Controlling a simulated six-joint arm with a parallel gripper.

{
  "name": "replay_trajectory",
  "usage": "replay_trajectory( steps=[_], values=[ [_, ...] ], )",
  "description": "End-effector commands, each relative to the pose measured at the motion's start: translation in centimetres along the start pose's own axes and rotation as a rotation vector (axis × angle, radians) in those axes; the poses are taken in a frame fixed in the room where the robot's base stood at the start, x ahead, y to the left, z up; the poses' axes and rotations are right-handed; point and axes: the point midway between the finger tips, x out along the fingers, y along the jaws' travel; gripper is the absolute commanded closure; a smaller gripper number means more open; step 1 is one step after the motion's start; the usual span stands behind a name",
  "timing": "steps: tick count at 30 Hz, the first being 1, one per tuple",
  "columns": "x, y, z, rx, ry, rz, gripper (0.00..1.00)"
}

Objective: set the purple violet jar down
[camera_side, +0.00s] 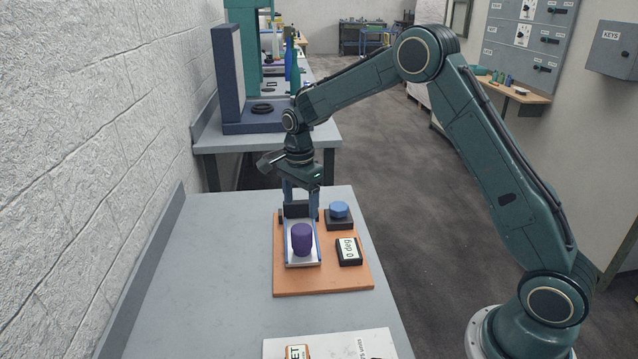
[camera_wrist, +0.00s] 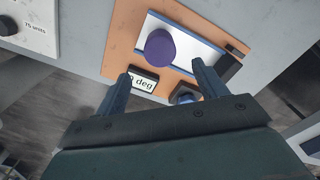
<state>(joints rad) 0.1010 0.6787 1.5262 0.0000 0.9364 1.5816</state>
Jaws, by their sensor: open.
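The purple violet jar (camera_side: 302,239) stands upright on a pale plate with blue side rails (camera_side: 303,262), on the orange board. In the wrist view the jar (camera_wrist: 160,47) shows from above, beyond the fingertips and apart from them. My gripper (camera_side: 301,212) is above and behind the jar in the side view. In the wrist view my gripper (camera_wrist: 162,80) is open, its two fingers wide apart with nothing between them. The jar's contact with the plate is partly hidden by its own body.
The orange board (camera_side: 300,283) also carries a "0 deg" display (camera_side: 348,251) and a blue knob on a dark block (camera_side: 340,211). A white panel (camera_side: 335,345) lies at the table's front. The grey table (camera_side: 205,270) is clear to the left.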

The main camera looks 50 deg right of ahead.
Motion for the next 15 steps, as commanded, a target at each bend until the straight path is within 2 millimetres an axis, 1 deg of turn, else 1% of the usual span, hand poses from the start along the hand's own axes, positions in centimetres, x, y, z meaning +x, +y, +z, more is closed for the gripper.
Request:
replay_trajectory(
  steps=[5, 8, 11, 15],
  values=[
    [-0.1, 0.0, 0.0, -0.003, 0.0, -0.001, 0.29],
    [-0.6, 0.2, 0.1, -0.019, 0.0, -0.006, 0.29],
    [-1.7, 0.7, 0.2, -0.054, 0.0, -0.018, 0.29],
    [-4.2, 2.0, 0.5, -0.142, 0.002, -0.045, 0.29]
  ],
)
